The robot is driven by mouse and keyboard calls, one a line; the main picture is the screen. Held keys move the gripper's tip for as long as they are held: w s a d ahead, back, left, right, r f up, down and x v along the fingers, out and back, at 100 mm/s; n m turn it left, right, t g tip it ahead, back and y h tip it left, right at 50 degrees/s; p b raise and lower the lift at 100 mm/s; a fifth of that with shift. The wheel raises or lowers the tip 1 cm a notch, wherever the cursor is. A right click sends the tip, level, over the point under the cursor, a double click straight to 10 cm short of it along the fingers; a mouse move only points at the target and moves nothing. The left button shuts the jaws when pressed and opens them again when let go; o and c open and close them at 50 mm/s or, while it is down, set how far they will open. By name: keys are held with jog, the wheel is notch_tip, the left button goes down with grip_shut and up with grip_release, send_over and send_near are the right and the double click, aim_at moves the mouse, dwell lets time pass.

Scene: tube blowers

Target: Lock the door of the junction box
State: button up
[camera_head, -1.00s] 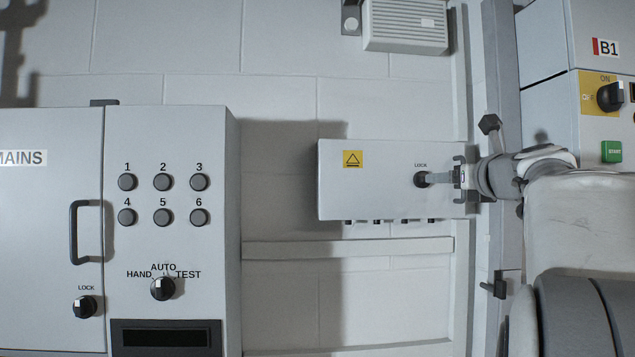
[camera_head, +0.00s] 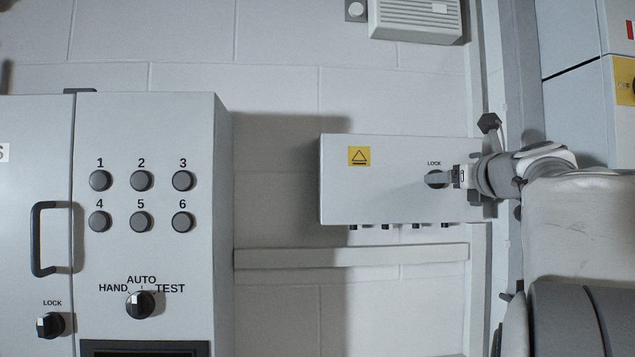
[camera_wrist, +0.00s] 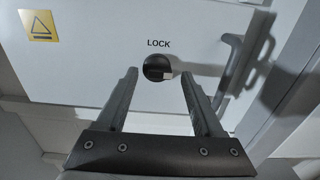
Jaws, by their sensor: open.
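The junction box (camera_head: 385,195) is a light grey box on the wall with a yellow warning label, and its door is closed or nearly so. Its black round lock knob (camera_head: 432,180), under the word LOCK, is partly covered by my gripper (camera_head: 440,180) in the head view. In the wrist view the lock knob (camera_wrist: 157,68) shows whole, with a light mark at its lower right. My gripper (camera_wrist: 163,90) is open, its two fingers on either side of and below the knob. I cannot tell whether the fingers touch it.
A grey handle (camera_wrist: 232,62) stands right of the knob. Left is a large cabinet (camera_head: 150,250) with several buttons, a HAND/AUTO/TEST selector (camera_head: 140,305) and another LOCK knob (camera_head: 50,325). A vented grey box (camera_head: 415,20) hangs above. A cabinet with a yellow panel (camera_head: 625,85) is at right.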

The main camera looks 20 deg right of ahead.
jog(key=shift+w+d, duration=0.15)
jog(key=shift+w, duration=0.15)
grip_shut()
dwell(0.4)
